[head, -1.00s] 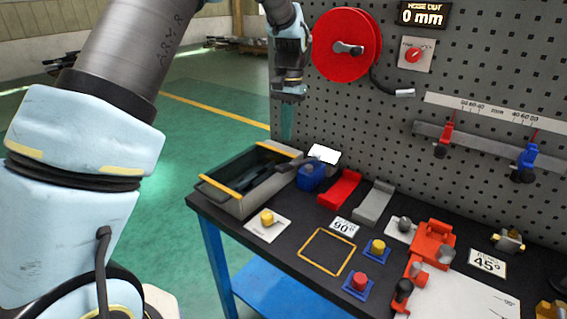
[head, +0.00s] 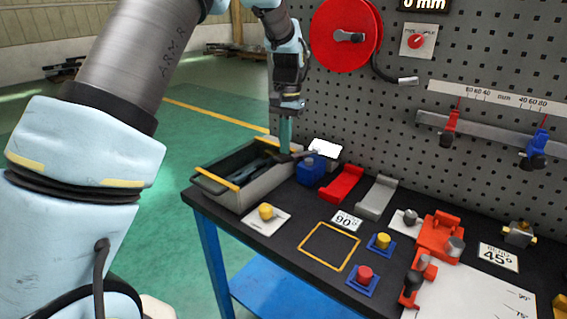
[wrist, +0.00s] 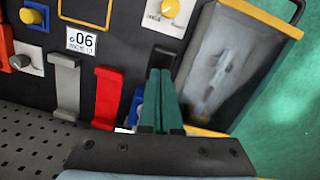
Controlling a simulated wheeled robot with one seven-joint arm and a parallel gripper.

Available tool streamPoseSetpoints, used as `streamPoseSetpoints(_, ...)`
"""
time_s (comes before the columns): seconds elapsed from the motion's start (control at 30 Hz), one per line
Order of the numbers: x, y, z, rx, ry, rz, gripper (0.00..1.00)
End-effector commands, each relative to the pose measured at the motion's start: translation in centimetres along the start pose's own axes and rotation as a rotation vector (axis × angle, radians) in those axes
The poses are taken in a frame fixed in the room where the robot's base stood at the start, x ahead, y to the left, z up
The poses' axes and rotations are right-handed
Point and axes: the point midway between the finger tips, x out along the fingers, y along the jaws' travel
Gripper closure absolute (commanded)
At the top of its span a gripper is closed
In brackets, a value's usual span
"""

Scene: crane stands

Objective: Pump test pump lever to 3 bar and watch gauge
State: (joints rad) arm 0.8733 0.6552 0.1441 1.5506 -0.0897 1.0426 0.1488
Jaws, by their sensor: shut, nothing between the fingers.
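The test pump looks to be the grey trough (head: 262,192) with yellow end strips and a blue body (head: 310,172) beside it, at the bench's left back. A dark lever (head: 298,156) reaches from the blue body over the trough's edge. A tilted white face (head: 325,149) behind the blue body may be the gauge; no reading is legible. My gripper (head: 285,150) points down with teal fingers shut and empty, its tips at the lever; I cannot tell whether they touch. The wrist view shows the shut fingers (wrist: 165,88) beside the trough (wrist: 237,65), hiding part of the blue body.
A red bracket (head: 342,184) and a grey bracket (head: 376,197) stand right of the pump. A yellow knob (head: 266,211) is in front of the trough. The pegboard (head: 400,150) with a red reel (head: 340,35) rises behind. Open green floor lies left of the bench.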

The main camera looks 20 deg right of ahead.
Motion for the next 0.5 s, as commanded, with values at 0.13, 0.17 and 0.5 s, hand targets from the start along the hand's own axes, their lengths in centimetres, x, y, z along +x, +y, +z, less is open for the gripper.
streamPoseSetpoints(0.13, 0.0, 0.0, 0.0, 0.000, 0.000, 0.000, 1.00)
streamPoseSetpoints(0.17, 0.0, 0.0, 0.0, 0.000, 0.000, 0.000, 1.00)
streamPoseSetpoints(0.5, 1.4, 0.0, -0.1, 0.000, -0.001, 0.000, 1.00)
